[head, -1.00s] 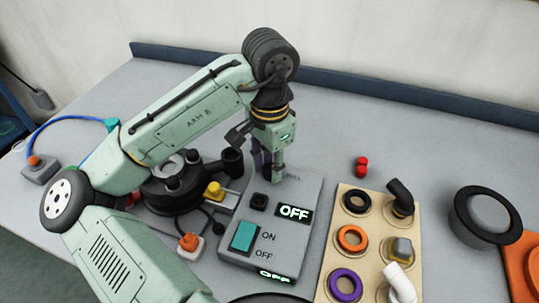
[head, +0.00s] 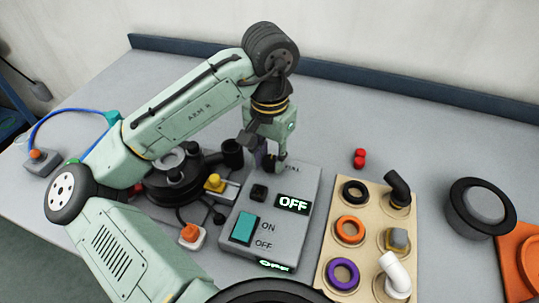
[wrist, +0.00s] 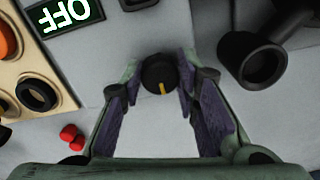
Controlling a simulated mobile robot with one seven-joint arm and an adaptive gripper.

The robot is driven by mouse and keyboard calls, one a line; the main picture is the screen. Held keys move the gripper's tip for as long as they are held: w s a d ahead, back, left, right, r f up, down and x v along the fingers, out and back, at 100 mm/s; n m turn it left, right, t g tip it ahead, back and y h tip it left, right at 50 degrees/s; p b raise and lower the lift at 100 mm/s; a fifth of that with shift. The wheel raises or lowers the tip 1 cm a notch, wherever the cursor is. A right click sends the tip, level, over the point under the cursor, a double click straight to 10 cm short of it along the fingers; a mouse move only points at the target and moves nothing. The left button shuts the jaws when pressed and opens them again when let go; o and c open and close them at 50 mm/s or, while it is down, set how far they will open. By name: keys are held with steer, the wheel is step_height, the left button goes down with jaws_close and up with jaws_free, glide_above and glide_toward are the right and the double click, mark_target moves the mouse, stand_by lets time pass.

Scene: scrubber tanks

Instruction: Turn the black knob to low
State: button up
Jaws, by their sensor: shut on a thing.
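The black knob (wrist: 158,74) is round with a yellow pointer line, and sits on the grey control panel (head: 285,235) near its far edge. In the wrist view the pointer runs toward the bottom of the picture, tilted slightly right. My gripper (wrist: 159,80) points down over the panel, its two purple-padded fingers on either side of the knob, shut on it. In the head view my gripper (head: 270,165) covers the knob, so its pointer and nearby markings are hidden there. The panel's display (head: 293,204) reads OFF.
The panel also has a small black control (head: 258,192) and a teal rocker switch (head: 243,229) marked ON and OFF. A beige board (head: 325,262) with rings and pipe pieces stands right. A black pump-like unit (head: 178,190) stands close left. Red pieces (head: 359,158) lie beyond.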

mark_target(269, 161)
steer(key=o, duration=1.2)
steer(key=shift+c, duration=0.2)
step_height(269, 161, up, 12)
